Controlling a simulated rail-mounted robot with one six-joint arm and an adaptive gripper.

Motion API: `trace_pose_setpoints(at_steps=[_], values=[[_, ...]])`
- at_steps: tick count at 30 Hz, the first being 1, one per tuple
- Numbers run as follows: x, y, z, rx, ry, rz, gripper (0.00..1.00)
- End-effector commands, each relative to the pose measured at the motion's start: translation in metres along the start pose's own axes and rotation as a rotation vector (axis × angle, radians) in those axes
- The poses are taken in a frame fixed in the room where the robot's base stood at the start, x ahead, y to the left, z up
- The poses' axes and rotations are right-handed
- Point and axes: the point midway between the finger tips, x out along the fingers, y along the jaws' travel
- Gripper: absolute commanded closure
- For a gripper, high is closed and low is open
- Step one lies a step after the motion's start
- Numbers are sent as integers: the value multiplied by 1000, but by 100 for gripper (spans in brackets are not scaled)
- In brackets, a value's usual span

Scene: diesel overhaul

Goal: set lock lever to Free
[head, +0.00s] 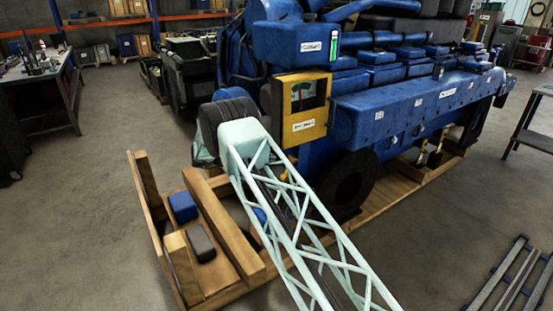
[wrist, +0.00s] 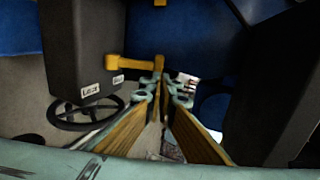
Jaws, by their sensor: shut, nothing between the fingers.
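The yellow lock lever (wrist: 138,62) shows in the wrist view, with a thick round end at its left and its bar running right. It sits by a dark grey housing (wrist: 84,45) with two small white labels (wrist: 90,90); the lettering is too small to read surely. My gripper (wrist: 165,88) is shut and empty. Its fingertips are at the right end of the lever; I cannot tell if they touch it. In the head view my gripper is hidden behind my arm, and the lever cannot be made out surely.
A black handwheel (wrist: 85,112) is below the housing. A dark block (wrist: 290,95) stands close on the right. In the head view are the blue engine (head: 400,110), a yellow gauge panel (head: 302,105) and a wooden pallet (head: 228,230). Open floor lies at left.

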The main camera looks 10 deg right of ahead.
Motion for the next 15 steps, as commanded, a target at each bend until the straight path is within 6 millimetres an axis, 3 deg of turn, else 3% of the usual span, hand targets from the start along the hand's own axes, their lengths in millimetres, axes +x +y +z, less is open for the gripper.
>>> trace_pose_setpoints(at_steps=[6,15], values=[[-24,-2,0,1,0,0,100],[-34,-3,0,1,0,0,100]])
